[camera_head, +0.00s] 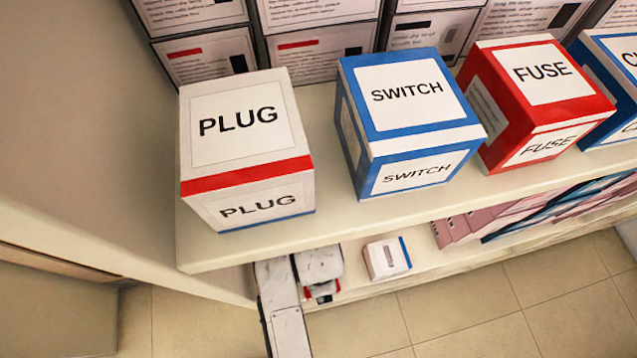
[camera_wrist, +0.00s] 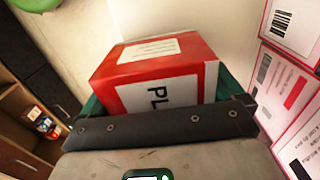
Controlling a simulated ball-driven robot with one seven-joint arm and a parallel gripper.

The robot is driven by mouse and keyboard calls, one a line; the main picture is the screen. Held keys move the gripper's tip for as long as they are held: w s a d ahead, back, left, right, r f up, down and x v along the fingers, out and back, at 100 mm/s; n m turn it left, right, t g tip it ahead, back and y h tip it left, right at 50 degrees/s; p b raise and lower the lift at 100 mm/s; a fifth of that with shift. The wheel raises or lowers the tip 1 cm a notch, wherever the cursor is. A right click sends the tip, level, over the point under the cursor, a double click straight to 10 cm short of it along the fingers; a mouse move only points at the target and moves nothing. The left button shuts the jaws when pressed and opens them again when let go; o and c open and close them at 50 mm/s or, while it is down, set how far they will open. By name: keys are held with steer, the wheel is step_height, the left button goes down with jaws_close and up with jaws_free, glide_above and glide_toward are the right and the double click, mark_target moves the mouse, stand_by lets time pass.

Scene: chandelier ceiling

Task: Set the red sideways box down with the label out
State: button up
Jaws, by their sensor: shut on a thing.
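The red box (camera_wrist: 118,70) fills the middle of the wrist view, between the teal fingers of my gripper (camera_wrist: 160,98). It has white label panels. The label facing me reads "PL", turned on its side, and its rest is hidden behind the dark gripper bar. A second white panel shows on an adjoining face. Whether the box touches any surface below cannot be told. In the head view my arm shows at the bottom, under the shelf's front edge; the held box cannot be made out there.
In the head view a pale shelf (camera_head: 330,150) carries a PLUG box (camera_head: 247,182), a blue SWITCH box (camera_head: 372,150), a red FUSE box (camera_head: 484,87) and another blue box (camera_head: 592,73). White boxes (camera_head: 205,58) line the back. A lower shelf holds a small box (camera_head: 387,258).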

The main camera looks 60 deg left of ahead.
steer(key=shift+w+a+f, duration=0.1)
steer(key=shift+a+f, duration=0.1)
steer(key=shift+f, duration=0.1)
steer(key=o, duration=0.7)
steer(key=shift+f, duration=0.1)
steer(key=shift+o, duration=0.2)
steer(key=shift+r+b, duration=0.3)
steer(key=shift+r, duration=3.6)
